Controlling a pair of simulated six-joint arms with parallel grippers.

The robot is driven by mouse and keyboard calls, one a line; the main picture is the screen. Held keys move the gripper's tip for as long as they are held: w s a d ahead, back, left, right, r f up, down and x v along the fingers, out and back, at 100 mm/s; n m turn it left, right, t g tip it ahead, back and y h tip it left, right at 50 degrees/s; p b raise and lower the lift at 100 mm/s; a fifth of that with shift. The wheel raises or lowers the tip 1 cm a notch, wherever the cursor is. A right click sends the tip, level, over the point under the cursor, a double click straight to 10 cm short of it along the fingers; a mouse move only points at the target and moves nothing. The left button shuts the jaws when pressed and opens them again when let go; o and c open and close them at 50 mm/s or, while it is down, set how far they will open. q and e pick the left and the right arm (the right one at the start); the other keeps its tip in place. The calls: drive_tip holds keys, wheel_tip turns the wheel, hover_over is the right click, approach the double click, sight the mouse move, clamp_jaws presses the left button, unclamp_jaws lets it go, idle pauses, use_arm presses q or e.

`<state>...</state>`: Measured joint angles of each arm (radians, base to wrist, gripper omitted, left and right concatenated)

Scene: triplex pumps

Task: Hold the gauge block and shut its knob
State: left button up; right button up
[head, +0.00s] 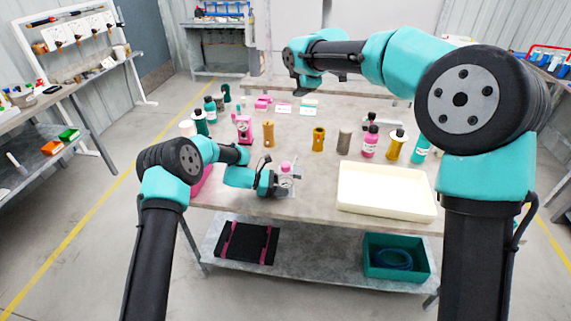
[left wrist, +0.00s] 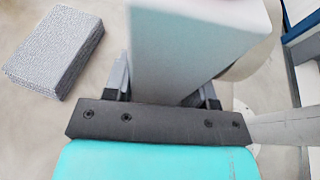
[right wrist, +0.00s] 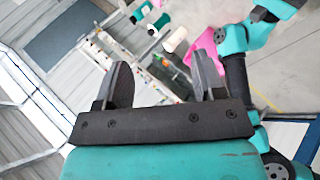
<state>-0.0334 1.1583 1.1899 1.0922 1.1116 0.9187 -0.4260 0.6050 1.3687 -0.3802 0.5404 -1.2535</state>
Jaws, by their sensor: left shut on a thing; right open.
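The gauge block (head: 285,184) stands on the near part of the table in the head view, small and pale, with a pink knob (head: 286,166) on top. My left gripper (head: 275,184) is shut on it from the left. In the left wrist view the pale grey block (left wrist: 190,45) fills the space between the fingers; the knob cannot be made out there. My right gripper (head: 291,60) is raised high over the back of the table, far from the block. In the right wrist view (right wrist: 160,75) its fingers are apart with nothing between them.
A cream tray (head: 387,192) lies to the right of the block. Several bottles and cylinders, including a pink bottle (head: 370,141) and a brown cylinder (head: 318,139), stand behind it. A grey textured pad (left wrist: 55,50) lies nearby in the left wrist view.

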sight(285, 164)
drive_tip(key=s+a+f+g+h, duration=0.1)
drive_tip(key=f+g, duration=0.1)
drive_tip(key=f, duration=0.3)
drive_tip(key=s+a+f+g+h, duration=0.1)
drive_tip(key=s+f+g, duration=0.1)
drive_tip(key=f, duration=0.3)
drive_tip(key=s+a+f+m+g+h, duration=0.1)
drive_tip(key=s+a+f+g+h, duration=0.1)
drive_tip(key=f+g, duration=0.2)
drive_tip(key=shift+s+f, duration=0.15)
drive_tip(key=shift+f, duration=0.4)
drive_tip(key=shift+f, duration=0.1)
wheel_tip(285, 164, down, 12)
drive_tip(key=shift+d+r, duration=0.1)
drive_tip(key=c, duration=0.9)
